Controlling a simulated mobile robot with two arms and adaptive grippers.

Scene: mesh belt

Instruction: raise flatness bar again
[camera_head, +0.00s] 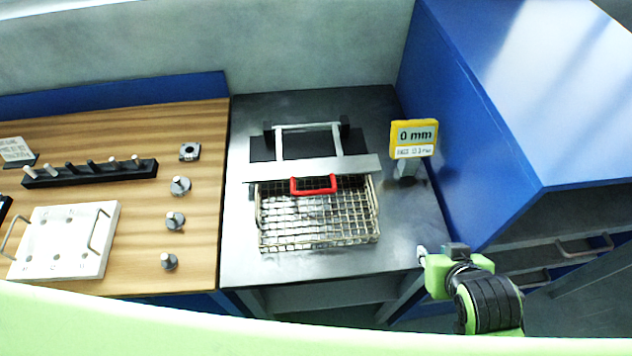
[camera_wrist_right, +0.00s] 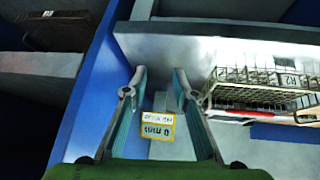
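The flatness bar (camera_head: 345,168) is a flat grey bar with a red handle (camera_head: 314,185), on pale arms hinged at the back. It is down across the rear part of the wire mesh basket (camera_head: 318,238). My right gripper (camera_head: 421,252) is at the front right corner of the metal table, apart from the bar and basket. In the wrist view its fingers (camera_wrist_right: 159,76) are spread and empty. My left gripper is out of view.
A yellow-framed gauge (camera_head: 414,138) reading "0 mm" stands right of the basket. A blue cabinet (camera_head: 500,130) walls the right side. A wooden table (camera_head: 150,195) on the left holds pegs, a black rack and a white plate with handles.

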